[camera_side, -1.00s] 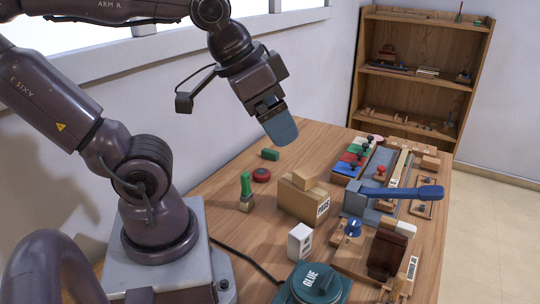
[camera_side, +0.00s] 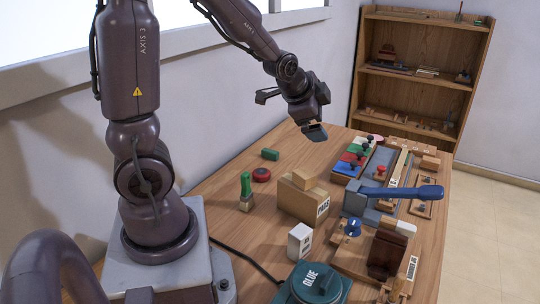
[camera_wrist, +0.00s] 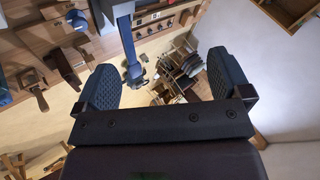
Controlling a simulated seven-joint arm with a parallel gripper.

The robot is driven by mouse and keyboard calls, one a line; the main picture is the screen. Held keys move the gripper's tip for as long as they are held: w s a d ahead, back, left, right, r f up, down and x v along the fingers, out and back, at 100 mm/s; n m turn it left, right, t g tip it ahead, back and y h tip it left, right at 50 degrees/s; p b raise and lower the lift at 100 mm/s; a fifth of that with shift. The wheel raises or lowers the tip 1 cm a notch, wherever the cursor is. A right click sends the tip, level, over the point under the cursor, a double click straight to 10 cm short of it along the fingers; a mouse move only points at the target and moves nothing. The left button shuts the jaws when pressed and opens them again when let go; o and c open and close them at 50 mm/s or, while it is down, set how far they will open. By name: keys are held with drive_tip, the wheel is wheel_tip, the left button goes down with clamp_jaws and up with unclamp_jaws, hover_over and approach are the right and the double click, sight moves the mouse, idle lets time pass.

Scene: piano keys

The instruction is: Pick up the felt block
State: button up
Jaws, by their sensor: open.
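A small dark green block (camera_side: 270,154) lies on the wooden table near the wall side in the side view; it looks like the felt block, but its material cannot be told. My gripper (camera_side: 314,131) is in the air above the far part of the table, to the right of the green block and higher. In the wrist view my gripper (camera_wrist: 164,80) has its two dark ribbed pads wide apart with nothing between them. I cannot make out the green block in the wrist view.
A red round tin (camera_side: 261,174), a green-handled brush (camera_side: 246,190) and a cardboard box (camera_side: 302,199) stand near the green block. A blue-handled lever press (camera_side: 400,192) and coloured blocks (camera_side: 354,155) fill the right side. Bare table surrounds the green block.

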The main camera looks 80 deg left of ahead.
drive_tip(key=a+f+m+y, duration=0.2)
drive_tip(key=a+f+m, duration=0.1)
drive_tip(key=a+f, duration=0.4)
drive_tip(key=m+y, duration=0.4)
drive_tip(key=m, duration=0.7)
approach(270, 150)
drive_tip(key=shift+t, duration=0.3)
drive_tip(key=d+r, duration=0.1)
drive_tip(key=w+d+r, duration=0.1)
drive_tip(key=r, duration=0.1)
drive_tip(key=d+r, duration=0.1)
drive_tip(key=shift+w+d+r, duration=0.25)
drive_tip(key=shift+w, duration=0.15)
drive_tip(key=s+f+m, duration=0.1)
drive_tip(key=m, duration=0.1)
drive_tip(key=s+a+f+m+t, duration=0.1)
drive_tip(key=s+f+m, duration=0.1)
drive_tip(key=s+a+f+m, duration=0.1)
drive_tip(key=m, duration=0.2)
drive_tip(key=shift+s+f, duration=0.2)
drive_tip(key=shift+s, duration=0.05)
drive_tip(key=shift+a+f+t, duration=0.15)
drive_tip(key=shift+t, duration=0.15)
drive_tip(key=x, duration=1.2)
drive_tip(key=shift+w+a+f, duration=0.15)
drive_tip(key=shift+w, duration=0.05)
drive_tip(key=c, duration=1)
